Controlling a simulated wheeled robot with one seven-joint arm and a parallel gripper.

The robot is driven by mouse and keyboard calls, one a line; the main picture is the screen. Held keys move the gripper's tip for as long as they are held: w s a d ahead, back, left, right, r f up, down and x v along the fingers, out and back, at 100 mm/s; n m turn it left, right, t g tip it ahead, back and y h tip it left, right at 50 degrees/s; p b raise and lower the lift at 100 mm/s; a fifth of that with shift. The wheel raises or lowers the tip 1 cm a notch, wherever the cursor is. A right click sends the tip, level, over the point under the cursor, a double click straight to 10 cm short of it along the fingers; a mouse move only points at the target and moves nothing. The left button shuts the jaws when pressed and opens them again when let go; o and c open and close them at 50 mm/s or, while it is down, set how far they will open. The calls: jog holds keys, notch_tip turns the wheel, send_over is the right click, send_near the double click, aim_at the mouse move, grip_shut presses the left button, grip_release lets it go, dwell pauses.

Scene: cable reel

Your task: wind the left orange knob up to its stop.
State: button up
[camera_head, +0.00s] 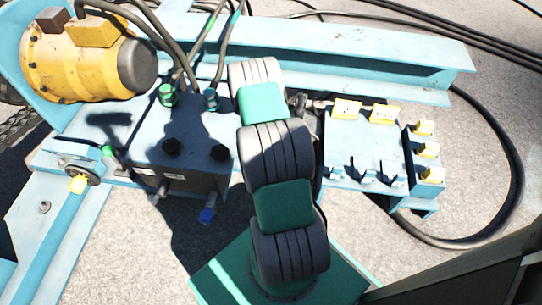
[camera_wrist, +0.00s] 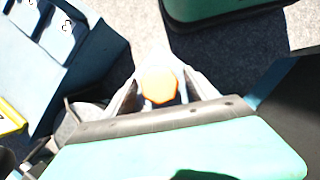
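One orange knob (camera_wrist: 160,86) shows in the wrist view, round to many-sided and seen face on. My gripper (camera_wrist: 159,88) is at the knob, with a pale finger on each side of it. I cannot tell whether the fingers press on it or stand just clear. The frames do not show whether this is the left knob or how far it is turned. In the head view no orange knob shows; my arm covers the middle of the machine, and my fingers are not clearly seen there.
A blue-grey box (camera_head: 186,143) with hoses stands left of my arm, and a yellow motor (camera_head: 83,62) behind it. A light-blue block (camera_head: 366,150) with yellow tags is to the right. A thick black cable (camera_head: 515,165) loops on the ground at far right.

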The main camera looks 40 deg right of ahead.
jog(key=shift+r, duration=0.1)
jog(key=shift+r, duration=0.35)
jog(key=r+p, duration=0.1)
jog(key=r, duration=0.1)
jog(key=r+p, duration=0.1)
jog(key=shift+s+a+r, duration=0.2)
jog(key=shift+r, duration=0.15)
jog(key=s+a+r+p, duration=0.5)
jog(key=s+a+r, duration=0.2)
jog(key=s, duration=0.4)
jog(key=shift+a+r, duration=0.35)
jog(key=shift+r, duration=0.35)
